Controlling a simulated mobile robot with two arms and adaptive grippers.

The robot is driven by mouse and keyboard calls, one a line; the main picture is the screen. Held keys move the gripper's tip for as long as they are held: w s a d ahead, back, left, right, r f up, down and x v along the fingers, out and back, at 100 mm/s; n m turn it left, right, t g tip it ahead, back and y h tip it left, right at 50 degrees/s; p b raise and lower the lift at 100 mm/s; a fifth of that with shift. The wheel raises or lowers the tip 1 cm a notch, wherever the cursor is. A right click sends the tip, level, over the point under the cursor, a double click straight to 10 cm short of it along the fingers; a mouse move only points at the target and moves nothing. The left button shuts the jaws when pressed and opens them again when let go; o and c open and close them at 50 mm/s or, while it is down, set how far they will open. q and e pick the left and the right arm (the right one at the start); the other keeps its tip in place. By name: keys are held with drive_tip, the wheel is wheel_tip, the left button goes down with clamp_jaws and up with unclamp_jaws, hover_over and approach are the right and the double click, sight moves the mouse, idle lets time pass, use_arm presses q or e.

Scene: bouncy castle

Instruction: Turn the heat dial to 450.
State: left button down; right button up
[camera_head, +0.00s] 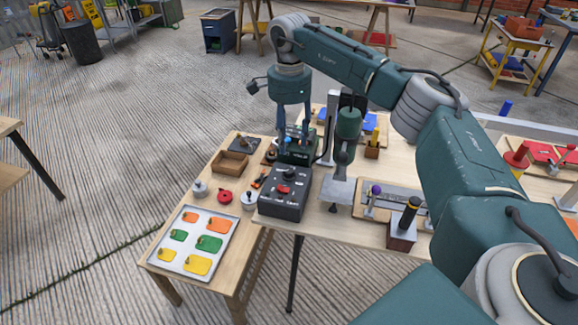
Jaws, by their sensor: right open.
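A dark control box (283,206) stands at the front left of the work table. It has a black dial (290,174) on its upper face and a red control (283,189) below it. Dial numbers are too small to read, and I cannot tell which dial is the heat dial. My right gripper (293,133) points down behind this box, with its fingers apart and nothing seen between them. It is over or at a dark green unit (298,156), which it partly hides; contact cannot be told. My left gripper is not in view.
A white tray (190,264) of coloured tags lies on the lower side table at left. A wooden box (231,164) and small round items stand behind it. A black-handled tool (409,212) stands upright at right. A metal stand (338,190) is right of the control box.

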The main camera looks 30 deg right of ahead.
sight(289, 170)
wheel_tip(289, 170, down, 11)
drive_tip(key=shift+a+r+p, duration=0.1)
drive_tip(key=shift+r+p, duration=0.1)
drive_tip(key=shift+p, duration=0.4)
drive_tip(key=shift+c, duration=0.2)
clamp_jaws()
